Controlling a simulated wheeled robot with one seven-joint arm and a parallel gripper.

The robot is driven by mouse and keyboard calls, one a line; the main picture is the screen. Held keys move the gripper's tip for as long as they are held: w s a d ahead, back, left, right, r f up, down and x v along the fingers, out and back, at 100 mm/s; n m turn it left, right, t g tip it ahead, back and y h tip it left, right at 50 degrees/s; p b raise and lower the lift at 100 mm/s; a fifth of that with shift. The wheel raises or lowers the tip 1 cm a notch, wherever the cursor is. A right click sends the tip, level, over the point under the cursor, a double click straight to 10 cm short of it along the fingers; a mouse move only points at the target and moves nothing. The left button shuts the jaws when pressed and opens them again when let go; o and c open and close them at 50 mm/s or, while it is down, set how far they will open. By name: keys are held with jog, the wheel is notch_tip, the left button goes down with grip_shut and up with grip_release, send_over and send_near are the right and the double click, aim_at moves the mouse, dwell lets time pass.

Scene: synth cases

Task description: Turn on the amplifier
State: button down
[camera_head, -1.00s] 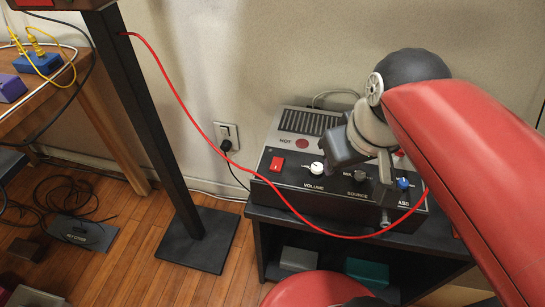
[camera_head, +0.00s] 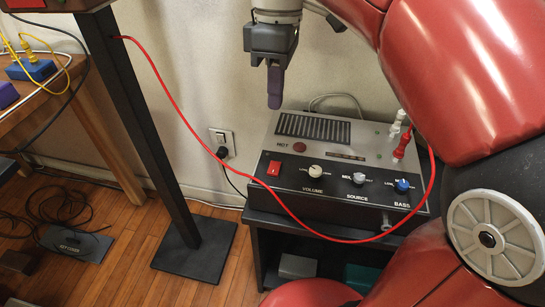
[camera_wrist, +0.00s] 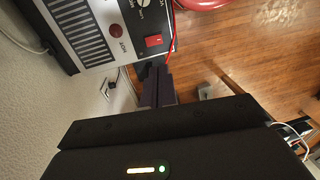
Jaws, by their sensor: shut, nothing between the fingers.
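The amplifier (camera_head: 350,158) is a grey and black box with a vent grille at the back and a sloped front panel. Its red rocker switch (camera_head: 274,168) is at the panel's left end; I cannot tell its position or whether it is lit. The wrist view shows the switch (camera_wrist: 153,41) just beyond my fingertips (camera_wrist: 153,68), not visibly touched.
A red cable (camera_head: 300,227) loops across the amplifier's front edge. Red and white plugs (camera_head: 402,142) stand upright at its right. The amplifier rests on a black shelf unit (camera_head: 262,222). A wall socket (camera_head: 217,135) with a black plug is left. A dark post (camera_head: 150,120) stands farther left.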

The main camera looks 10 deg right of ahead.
aim_at(273, 171)
jog(key=f, duration=0.4)
jog(key=s+f+b, duration=0.1)
jog(key=f, duration=0.4)
jog(key=f+b, duration=0.1)
jog(key=f, duration=0.4)
jog(key=shift+s+a, duration=0.3)
jog(key=shift+s+f+t+b, duration=0.15)
jog(key=shift+f+t+b, duration=0.15)
jog(key=shift+b, duration=0.35)
jog(key=shift+r, duration=0.1)
jog(key=shift+w+d+r+p, duration=0.15)
jog(key=shift+w+d+p, duration=0.15)
jog(key=shift+w+p, duration=0.4)
jog(key=shift+w, duration=0.1)
